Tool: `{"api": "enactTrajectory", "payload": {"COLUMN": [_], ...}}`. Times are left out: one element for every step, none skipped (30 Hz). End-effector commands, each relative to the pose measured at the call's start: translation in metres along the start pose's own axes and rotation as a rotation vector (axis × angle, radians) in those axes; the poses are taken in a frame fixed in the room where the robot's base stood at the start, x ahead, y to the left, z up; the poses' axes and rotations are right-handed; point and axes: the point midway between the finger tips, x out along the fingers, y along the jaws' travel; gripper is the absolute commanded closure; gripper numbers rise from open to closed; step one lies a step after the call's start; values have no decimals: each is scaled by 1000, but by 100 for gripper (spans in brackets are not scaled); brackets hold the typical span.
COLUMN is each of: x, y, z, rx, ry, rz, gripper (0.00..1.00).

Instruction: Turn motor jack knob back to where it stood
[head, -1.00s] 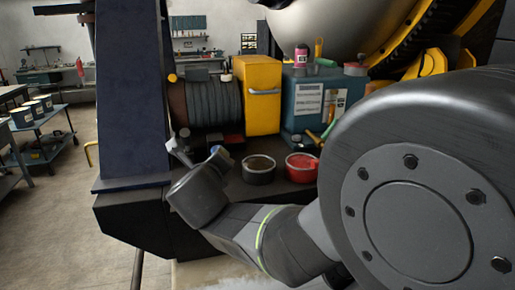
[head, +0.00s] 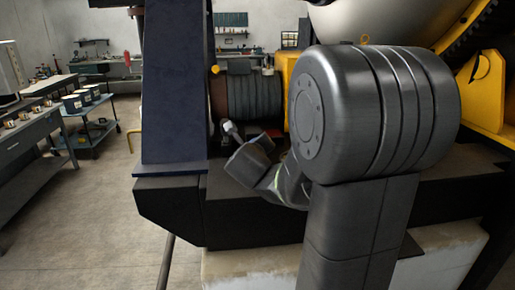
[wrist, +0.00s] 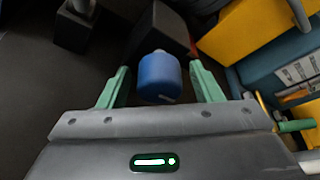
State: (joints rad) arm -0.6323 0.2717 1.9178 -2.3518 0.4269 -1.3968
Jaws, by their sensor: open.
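The blue knob (wrist: 160,75) shows in the wrist view as a short, smooth cylinder at the end of a black block (wrist: 160,32). My gripper (wrist: 159,84) is open, with one green finger on each side of the knob. A small gap shows between the knob and each finger, so neither visibly touches it. In the head view my arm covers much of the bench, and I cannot make out the knob or the fingertips there.
A grey post (wrist: 82,8) on a dark base stands left of the knob. A yellow box (wrist: 243,30) and a blue box (wrist: 290,70) are to the right. A ribbed grey motor (head: 250,97) is behind my arm, beside a dark blue column (head: 174,85). Open floor (head: 100,215) lies left.

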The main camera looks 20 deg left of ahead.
Motion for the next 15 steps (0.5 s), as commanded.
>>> {"api": "enactTrajectory", "payload": {"x": [0,0,0,0,0,0,0,0,0,0,0,0,0,0,0], "y": [0,0,0,0,0,0,0,0,0,0,0,0,0,0,0], "z": [0,0,0,0,0,0,0,0,0,0,0,0,0,0,0], "rx": [0,0,0,0,0,0,0,0,0,0,0,0,0,0,1], "ry": [0,0,0,0,0,0,0,0,0,0,0,0,0,0,0], "rz": [0,0,0,0,0,0,0,0,0,0,0,0,0,1,1], "gripper": [41,41,41,41,41,47,53,59,66,72,78,85,85,85,85]}}
